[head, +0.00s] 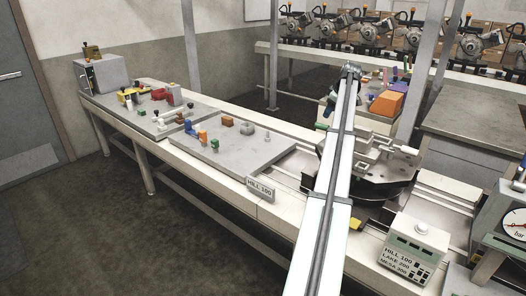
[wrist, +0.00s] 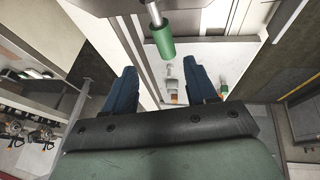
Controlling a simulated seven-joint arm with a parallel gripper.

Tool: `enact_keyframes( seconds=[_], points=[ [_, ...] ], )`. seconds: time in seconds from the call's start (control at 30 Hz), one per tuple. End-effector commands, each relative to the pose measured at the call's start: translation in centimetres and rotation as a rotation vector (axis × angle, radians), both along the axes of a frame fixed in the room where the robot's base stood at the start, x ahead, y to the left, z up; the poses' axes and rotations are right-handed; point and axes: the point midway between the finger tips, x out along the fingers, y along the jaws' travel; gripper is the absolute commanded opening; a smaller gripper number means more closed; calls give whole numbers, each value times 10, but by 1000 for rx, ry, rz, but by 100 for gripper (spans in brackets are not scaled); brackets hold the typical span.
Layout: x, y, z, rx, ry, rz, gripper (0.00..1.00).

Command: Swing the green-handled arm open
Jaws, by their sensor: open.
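The green handle (wrist: 164,42) hangs at the end of a pale metal rod at the top of the wrist view. My gripper (wrist: 160,76) is open, with its two dark blue fingers apart and nothing seen between them. The handle shows just beyond the fingertips, roughly in line with the gap; I see no contact. In the head view a small green end (head: 321,127) shows just left of my arm, probably the same handle. My own arm link hides most of the swing arm and my gripper there.
A dark round turntable (head: 375,185) with grey fixtures sits on the conveyor beside my arm. A grey plate (head: 225,160) with small coloured parts lies left. A pale box with a label (head: 415,250) stands front right. An orange part (head: 387,103) is behind.

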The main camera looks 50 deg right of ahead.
Motion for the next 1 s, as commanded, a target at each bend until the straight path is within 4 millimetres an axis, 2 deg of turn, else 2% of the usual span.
enact_keyframes(
  seconds=[0.2, 0.3, 1.0],
  points=[
    [-14, 6, 33, -1, 0, 1, 57],
    [-16, 11, 40, 2, 1, 2, 57],
    [62, 61, -31, 46, 22, -1, 57]
  ],
)
